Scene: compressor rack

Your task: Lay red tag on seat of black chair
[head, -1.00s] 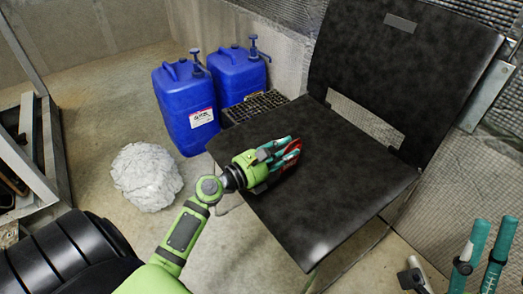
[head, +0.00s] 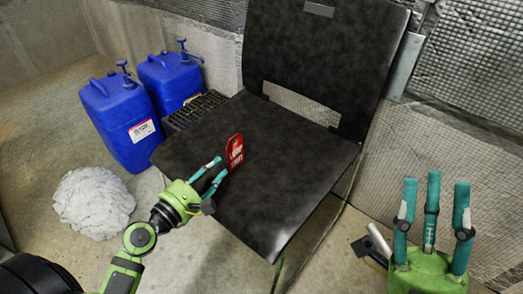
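The red tag (head: 235,153) with white lettering is over the middle of the black chair's seat (head: 285,160). It looks tilted up, not flat, with its face towards me. My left gripper (head: 222,167) reaches over the seat's left front edge. Two teal fingers show apart, their tips at the tag's left edge. I cannot tell whether they still grip it or whether the tag touches the seat. My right gripper (head: 432,195) is open and empty at the lower right, its fingers pointing up, apart from the chair.
Two blue jugs with pumps (head: 122,125) (head: 170,82) stand left of the chair. A dark crate (head: 195,110) is behind the seat's left corner. A crumpled white bundle (head: 93,203) lies on the floor. The rest of the seat is clear.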

